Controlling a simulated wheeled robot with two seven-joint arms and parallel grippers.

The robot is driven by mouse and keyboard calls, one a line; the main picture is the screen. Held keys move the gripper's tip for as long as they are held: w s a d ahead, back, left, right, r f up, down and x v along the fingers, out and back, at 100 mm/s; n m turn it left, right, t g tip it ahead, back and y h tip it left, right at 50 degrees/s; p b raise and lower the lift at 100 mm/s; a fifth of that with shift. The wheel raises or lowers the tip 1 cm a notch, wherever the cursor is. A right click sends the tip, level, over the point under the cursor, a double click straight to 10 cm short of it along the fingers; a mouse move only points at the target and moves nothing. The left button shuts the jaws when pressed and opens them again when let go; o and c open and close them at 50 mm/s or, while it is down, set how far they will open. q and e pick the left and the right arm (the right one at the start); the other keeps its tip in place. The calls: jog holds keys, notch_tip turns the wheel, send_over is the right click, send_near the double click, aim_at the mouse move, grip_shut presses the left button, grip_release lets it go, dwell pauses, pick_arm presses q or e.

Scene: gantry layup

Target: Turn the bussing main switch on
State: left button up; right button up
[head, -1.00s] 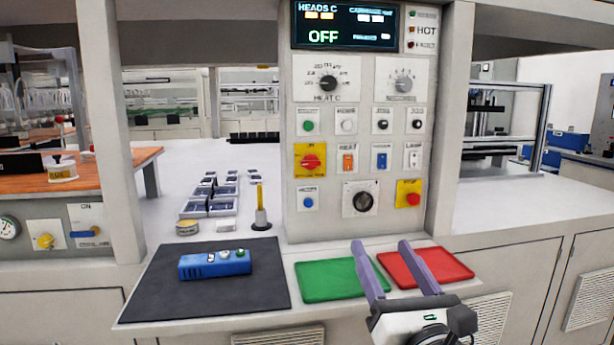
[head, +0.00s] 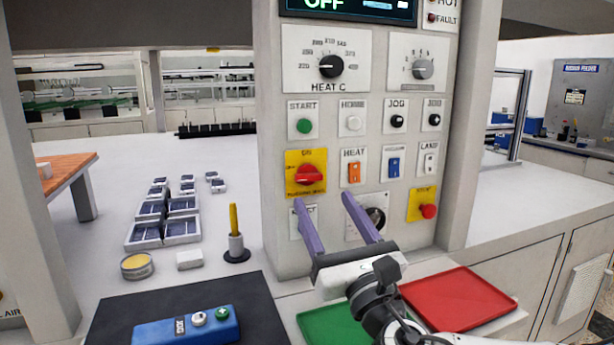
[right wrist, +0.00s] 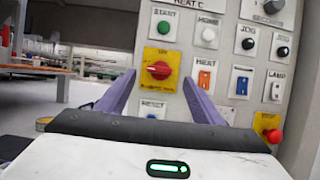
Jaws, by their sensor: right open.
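The bussing main switch is a red rotary knob (head: 310,174) on a yellow plate (head: 292,189) marked ON at the top, on the white control panel. Its handle lies roughly level across the plate. In the right wrist view the knob (right wrist: 158,70) shows between the two purple fingers. My right gripper (head: 322,200) is open and empty, with its fingertips just below the yellow plate in the head view. I cannot tell the exact gap to the panel. The fingers partly cover the lower button plate and the black dial. My left gripper is out of view.
Close around the switch are the green START button (head: 304,126), the orange HEAT rocker (head: 354,172) and a red stop button (head: 428,211) on yellow. Below lie a green tray (head: 325,325), a red tray (head: 460,308) and a blue box (head: 165,333) on a dark mat.

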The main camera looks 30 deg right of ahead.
aim_at(311, 179)
jog(key=p+x, duration=0.1)
jog(key=x, duration=0.5)
jog(key=shift+w+d+r, duration=0.15)
jog(key=shift+w, duration=0.5)
jog(key=c, duration=1)
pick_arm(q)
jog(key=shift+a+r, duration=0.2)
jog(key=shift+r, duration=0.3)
pick_arm(e)
jog(key=shift+c, duration=0.2)
